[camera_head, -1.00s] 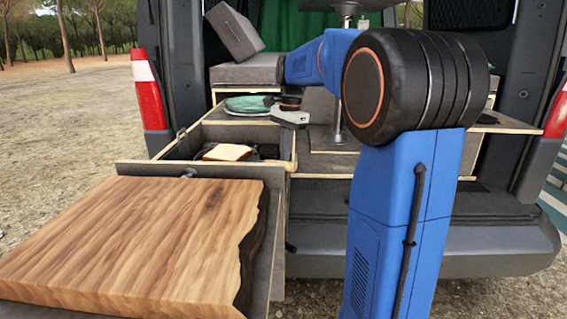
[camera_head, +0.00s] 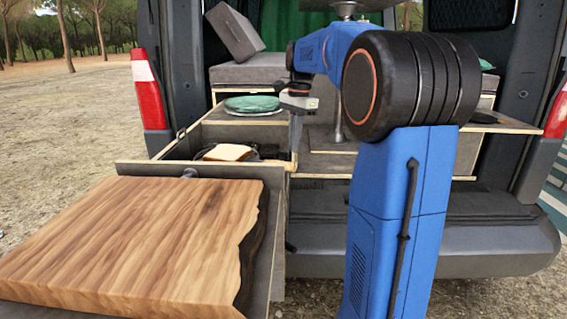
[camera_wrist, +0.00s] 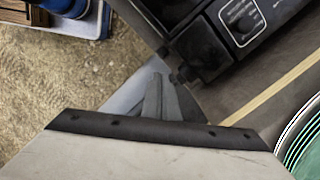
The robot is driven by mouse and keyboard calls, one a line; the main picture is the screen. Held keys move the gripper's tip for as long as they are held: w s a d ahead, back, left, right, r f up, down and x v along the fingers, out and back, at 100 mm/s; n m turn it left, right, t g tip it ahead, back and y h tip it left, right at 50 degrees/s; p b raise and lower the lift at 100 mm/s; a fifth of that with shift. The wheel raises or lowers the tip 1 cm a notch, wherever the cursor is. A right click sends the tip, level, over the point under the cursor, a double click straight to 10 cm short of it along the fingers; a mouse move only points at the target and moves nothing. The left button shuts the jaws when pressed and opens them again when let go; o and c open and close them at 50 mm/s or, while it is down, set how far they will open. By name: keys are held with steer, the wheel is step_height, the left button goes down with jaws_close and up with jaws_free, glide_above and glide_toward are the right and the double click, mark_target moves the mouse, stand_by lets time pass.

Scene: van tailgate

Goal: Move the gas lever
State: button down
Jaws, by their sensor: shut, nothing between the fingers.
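The black stove (camera_wrist: 235,25) shows at the upper right in the wrist view, with a white-outlined label on its panel. Small dark knob-like parts (camera_wrist: 181,76) stick out at its near corner; one may be the gas lever, but I cannot tell which. In the head view the stove sits in the open drawer, mostly hidden under a bread slice (camera_head: 228,152). My gripper (camera_head: 295,145) points down over the drawer's right end. Its grey fingers (camera_wrist: 157,80) are shut and empty, close to the knob-like parts; I cannot tell whether they touch.
A wooden board (camera_head: 140,240) lies on the drawer front part at the left. Green plates (camera_head: 250,104) stand on the van shelf behind the drawer. The drawer's wooden edge (camera_head: 292,170) runs close to my gripper. Open ground lies to the left.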

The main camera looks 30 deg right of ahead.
step_height(320, 180, up, 15)
steer(key=d, duration=0.1)
steer(key=shift+d+f, duration=0.15)
steer(key=shift+d, duration=0.1)
stand_by(0.5)
